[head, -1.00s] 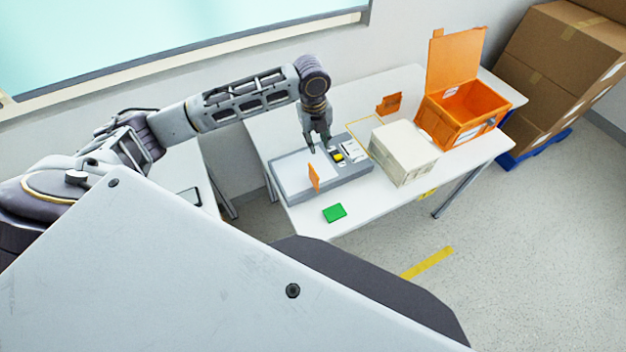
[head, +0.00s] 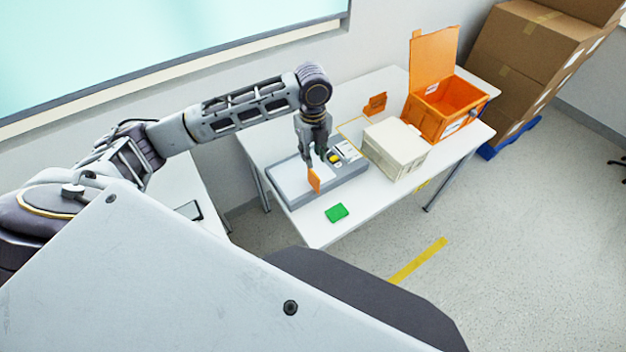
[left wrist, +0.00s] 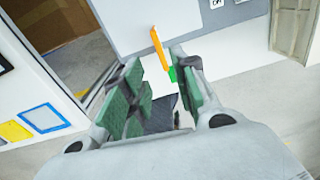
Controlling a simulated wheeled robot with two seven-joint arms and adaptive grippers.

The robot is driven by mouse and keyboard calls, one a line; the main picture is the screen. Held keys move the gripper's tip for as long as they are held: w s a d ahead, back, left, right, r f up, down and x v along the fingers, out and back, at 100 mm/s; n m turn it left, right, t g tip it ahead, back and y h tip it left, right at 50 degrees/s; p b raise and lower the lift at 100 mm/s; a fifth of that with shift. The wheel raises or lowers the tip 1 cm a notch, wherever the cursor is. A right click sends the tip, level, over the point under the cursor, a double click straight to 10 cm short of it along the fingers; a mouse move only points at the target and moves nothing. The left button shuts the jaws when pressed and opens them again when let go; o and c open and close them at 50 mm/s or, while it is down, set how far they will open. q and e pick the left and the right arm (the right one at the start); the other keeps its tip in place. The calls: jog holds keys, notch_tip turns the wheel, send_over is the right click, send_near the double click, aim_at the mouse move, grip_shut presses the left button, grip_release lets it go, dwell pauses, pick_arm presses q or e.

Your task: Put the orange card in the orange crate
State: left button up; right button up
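The orange card (head: 314,181) stands upright on the grey panel with a pale top (head: 290,178), near its front edge. My left gripper (head: 316,157) is open, close above and behind the card in the head view. In the left wrist view, the card (left wrist: 160,48) shows edge-on ahead of the gap between the open green-padded fingers (left wrist: 157,66), apparently not held. The orange crate (head: 424,123) stands at the table's far right with its lid raised. My right gripper is out of view.
A cream box (head: 395,150) stands between the panel and the crate. A green card (head: 336,213) lies near the table's front edge. A small orange piece (head: 375,104) stands farther back. Cardboard boxes (head: 525,60) are stacked on the right.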

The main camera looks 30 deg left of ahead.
pick_arm(q)
jog(key=shift+n, duration=0.4)
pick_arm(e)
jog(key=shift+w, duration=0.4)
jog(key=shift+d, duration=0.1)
